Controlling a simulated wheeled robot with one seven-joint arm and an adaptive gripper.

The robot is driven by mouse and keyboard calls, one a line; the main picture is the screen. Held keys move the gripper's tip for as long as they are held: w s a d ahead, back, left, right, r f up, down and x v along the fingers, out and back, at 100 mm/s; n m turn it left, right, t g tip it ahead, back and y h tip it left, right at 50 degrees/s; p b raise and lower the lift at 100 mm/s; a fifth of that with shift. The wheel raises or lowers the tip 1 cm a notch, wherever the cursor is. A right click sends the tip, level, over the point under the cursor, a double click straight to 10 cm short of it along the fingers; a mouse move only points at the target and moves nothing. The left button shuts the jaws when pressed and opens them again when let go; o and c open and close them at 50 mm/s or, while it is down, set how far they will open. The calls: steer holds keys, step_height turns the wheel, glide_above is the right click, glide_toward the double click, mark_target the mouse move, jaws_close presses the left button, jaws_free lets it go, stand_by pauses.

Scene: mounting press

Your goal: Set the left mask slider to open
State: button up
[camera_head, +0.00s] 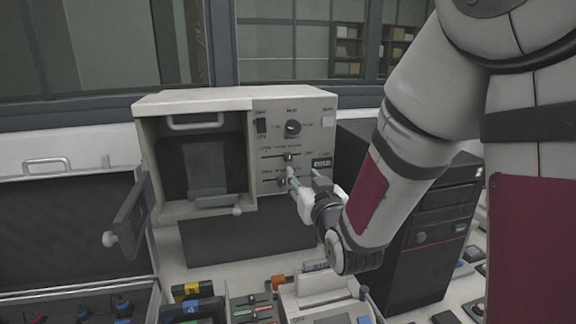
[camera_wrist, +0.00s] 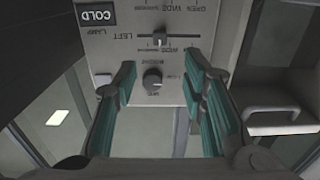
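The mounting press (camera_head: 160,103) stands ahead with its control panel (camera_head: 262,113) at the right of its front. The left mask slider (camera_head: 288,157) is the upper slider there; its knob is near the slot's middle, by the WIDE mark. It also shows in the wrist view (camera_wrist: 160,40), beside the word LEFT; that view looks turned over against the head view. My gripper (camera_head: 304,176) is in front of the lower panel, fingers apart and empty. In the wrist view the fingertips (camera_wrist: 160,70) stand either side of the slider, apparently not touching its knob.
A lower slider (camera_head: 282,182) sits just under it, and a rotary knob (camera_head: 293,127) above it, also in the wrist view (camera_wrist: 152,78). The press door (camera_head: 132,215) hangs open at left. A black computer tower (camera_head: 432,235) stands right, close behind my arm.

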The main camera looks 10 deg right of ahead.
mark_target(289, 158)
steer(key=shift+w+f+b, duration=0.1)
steer(key=shift+w+b, duration=0.35)
steer(key=shift+b, duration=0.5)
steer(key=w+p, duration=0.1)
steer(key=w, duration=1)
steer(key=shift+c, duration=0.3)
jaws_close()
